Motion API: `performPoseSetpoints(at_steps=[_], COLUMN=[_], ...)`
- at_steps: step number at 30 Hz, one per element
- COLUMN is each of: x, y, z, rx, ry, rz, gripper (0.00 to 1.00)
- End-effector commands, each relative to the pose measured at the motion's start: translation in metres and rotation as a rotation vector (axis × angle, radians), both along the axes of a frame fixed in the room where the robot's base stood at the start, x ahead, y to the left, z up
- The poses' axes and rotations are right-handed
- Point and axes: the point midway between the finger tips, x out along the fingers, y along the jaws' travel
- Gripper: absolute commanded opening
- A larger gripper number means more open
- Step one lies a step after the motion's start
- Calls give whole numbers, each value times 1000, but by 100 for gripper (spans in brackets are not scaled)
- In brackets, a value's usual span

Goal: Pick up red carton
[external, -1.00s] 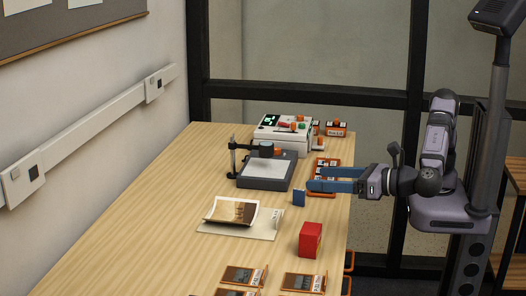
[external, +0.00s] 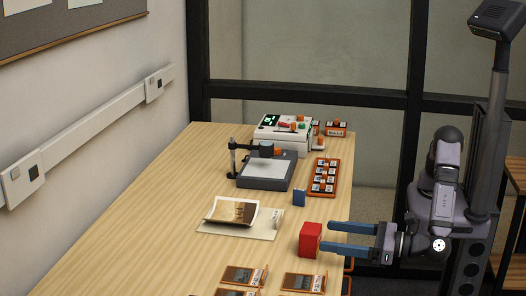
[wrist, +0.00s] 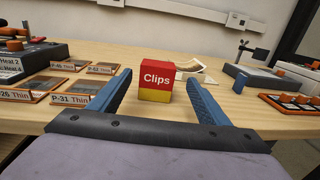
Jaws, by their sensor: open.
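The red carton (external: 310,239) stands upright on the wooden table near its right edge. In the wrist view the carton (wrist: 156,82) is red on top with a yellow band below and the word "Clips" on its face. My gripper (external: 327,235) is open, its two blue fingers pointing left at the carton. In the wrist view my gripper (wrist: 158,85) has one finger on each side of the carton's line, with the carton between or just beyond the fingertips. I cannot tell whether a finger touches it.
A small blue box (external: 299,197) stands behind the carton. A curled photograph (external: 232,212) lies on a sheet to its left. Labelled orange-edged trays (external: 303,282) lie nearer the front. An orange rack (external: 323,177) and a grey copy stand (external: 266,170) are farther back. The table's left side is clear.

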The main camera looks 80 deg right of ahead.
Motion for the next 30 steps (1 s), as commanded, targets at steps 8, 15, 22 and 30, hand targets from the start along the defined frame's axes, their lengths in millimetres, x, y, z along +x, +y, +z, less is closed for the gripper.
performPoseSetpoints(at_steps=[8,15,22,30], x=[14,34,60,65], y=[-1,-1,-2,-2], z=[0,0,-1,-1], rx=[-1,0,-1,-1], ry=[1,1,1,1], rz=[0,-2,-1,1], gripper=[70,70,70,70])
